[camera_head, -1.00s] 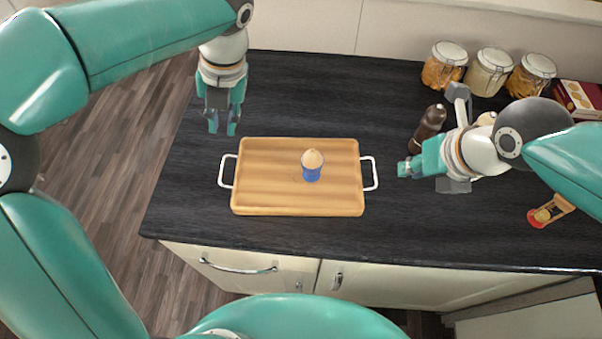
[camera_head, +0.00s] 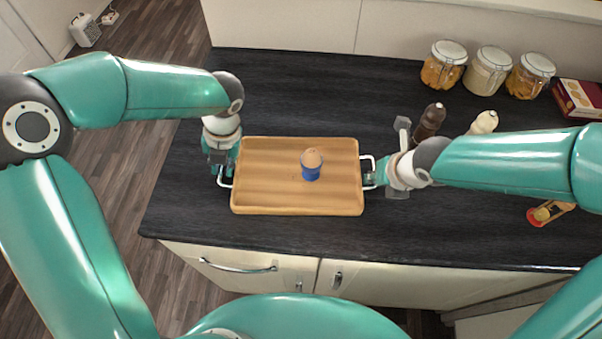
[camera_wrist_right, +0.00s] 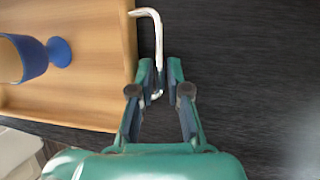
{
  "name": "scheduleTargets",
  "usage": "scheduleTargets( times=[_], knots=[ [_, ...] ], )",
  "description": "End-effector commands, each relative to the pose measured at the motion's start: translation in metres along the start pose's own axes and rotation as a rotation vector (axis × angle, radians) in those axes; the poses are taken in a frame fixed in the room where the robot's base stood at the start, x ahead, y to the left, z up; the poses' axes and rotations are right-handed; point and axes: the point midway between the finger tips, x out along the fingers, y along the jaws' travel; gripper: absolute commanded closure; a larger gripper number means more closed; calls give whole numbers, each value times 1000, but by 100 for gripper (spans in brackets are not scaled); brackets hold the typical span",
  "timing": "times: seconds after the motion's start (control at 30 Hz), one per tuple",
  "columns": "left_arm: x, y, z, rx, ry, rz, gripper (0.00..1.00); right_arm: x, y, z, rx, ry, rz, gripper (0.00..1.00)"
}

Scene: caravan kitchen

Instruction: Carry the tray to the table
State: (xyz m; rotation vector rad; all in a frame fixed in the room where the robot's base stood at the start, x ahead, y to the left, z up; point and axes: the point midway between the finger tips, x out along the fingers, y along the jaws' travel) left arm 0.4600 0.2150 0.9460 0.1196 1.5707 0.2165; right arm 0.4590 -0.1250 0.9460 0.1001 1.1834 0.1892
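The wooden tray (camera_head: 270,195) lies on the dark worktop, with a white wire handle at each end. A blue egg cup (camera_head: 311,174) with a brown egg (camera_head: 312,158) stands upright on it; the cup also shows in the right wrist view (camera_wrist_right: 40,55). My left gripper (camera_head: 221,170) is at the tray's left handle (camera_head: 224,184); its fingers partly hide the handle, and their grip is unclear. My right gripper (camera_wrist_right: 159,70) has its fingers on either side of the right handle (camera_wrist_right: 157,35), with a narrow gap still showing.
Several glass jars (camera_head: 490,72) and a red box (camera_head: 580,98) stand at the back right. A dark brown mill (camera_head: 430,122) and a cream one (camera_head: 484,122) stand behind my right arm. A small red-based item (camera_head: 548,213) lies at the right. The worktop behind the tray is clear.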

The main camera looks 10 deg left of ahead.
Motion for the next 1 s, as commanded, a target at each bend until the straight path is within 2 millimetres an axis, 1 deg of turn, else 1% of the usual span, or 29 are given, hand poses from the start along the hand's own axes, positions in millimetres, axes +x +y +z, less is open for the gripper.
scheduleTargets(
  times=[0.13, 0.4, 0.43, 0.5, 0.53, 0.57, 1.0],
  knots=[
    [6, 0, 0, -1, 2, 0, 79, 5, 0, 0, 0, 0, 2, 84],
    [6, 0, 0, -1, 1, 0, 79, 6, 1, 0, 0, 0, 2, 84],
    [6, 0, 0, -1, 1, 0, 82, 6, 0, 0, 0, 0, 2, 88],
    [6, 0, 0, -1, 1, 0, 94, 6, 0, 0, 0, 0, 2, 99],
    [6, 0, 0, -1, 1, 0, 99, 6, 0, 0, 0, 0, 2, 100],
    [6, 0, 0, -1, 1, 0, 100, 6, 0, 0, 0, 0, 2, 100],
    [4, 0, 0, -1, -1, 0, 100, 5, 0, 0, -2, -1, 1, 100]
  ],
)
